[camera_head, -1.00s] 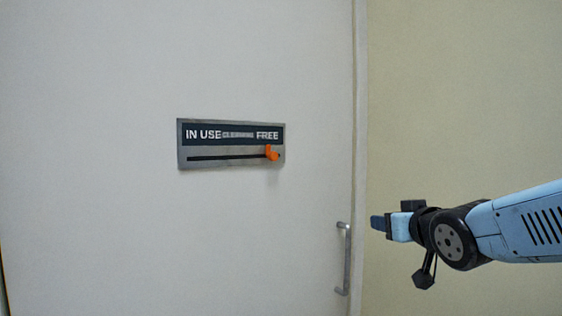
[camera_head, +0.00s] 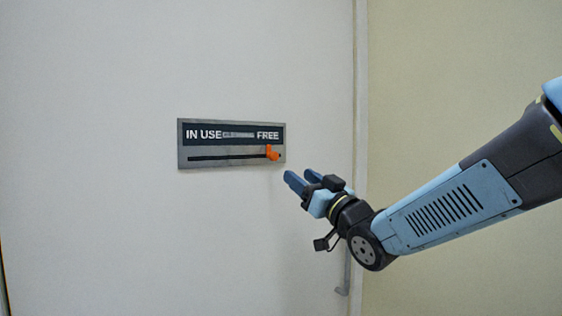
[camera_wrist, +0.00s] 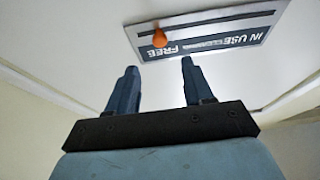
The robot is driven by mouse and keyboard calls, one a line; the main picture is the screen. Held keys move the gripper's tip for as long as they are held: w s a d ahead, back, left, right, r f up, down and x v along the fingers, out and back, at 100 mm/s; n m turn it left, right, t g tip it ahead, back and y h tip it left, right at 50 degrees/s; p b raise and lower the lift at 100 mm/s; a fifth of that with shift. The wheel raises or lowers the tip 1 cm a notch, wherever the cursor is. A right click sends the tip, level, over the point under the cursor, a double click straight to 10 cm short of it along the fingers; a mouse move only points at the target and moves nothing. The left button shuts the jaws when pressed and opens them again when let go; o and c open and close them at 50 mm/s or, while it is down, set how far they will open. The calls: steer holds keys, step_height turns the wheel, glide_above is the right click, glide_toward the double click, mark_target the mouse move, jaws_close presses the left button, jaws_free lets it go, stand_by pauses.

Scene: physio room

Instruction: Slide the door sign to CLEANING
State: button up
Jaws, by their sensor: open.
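The door sign (camera_head: 205,163) is a grey plate on the door with a dark strip reading IN USE, a smaller blurred word in the middle, and FREE. A dark slot runs below the words. The orange slider knob (camera_head: 272,153) sits at the right end of the slot, under FREE. My gripper (camera_head: 297,179) is just right of and below the knob, apart from it. In the wrist view my gripper (camera_wrist: 158,80) is open and empty, with the knob (camera_wrist: 159,38) beyond its fingertips. The sign (camera_wrist: 140,47) appears upside down there.
The white door (camera_head: 100,230) fills the left and middle. Its metal handle (camera_head: 344,275) is partly hidden behind my arm. The door frame (camera_head: 361,100) and a beige wall (camera_head: 460,70) are on the right. The door around the sign is clear.

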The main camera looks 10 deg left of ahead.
mark_target(275, 157)
steer(key=x, duration=1)
steer(key=shift+d, duration=0.1)
jaws_close()
stand_by(0.4)
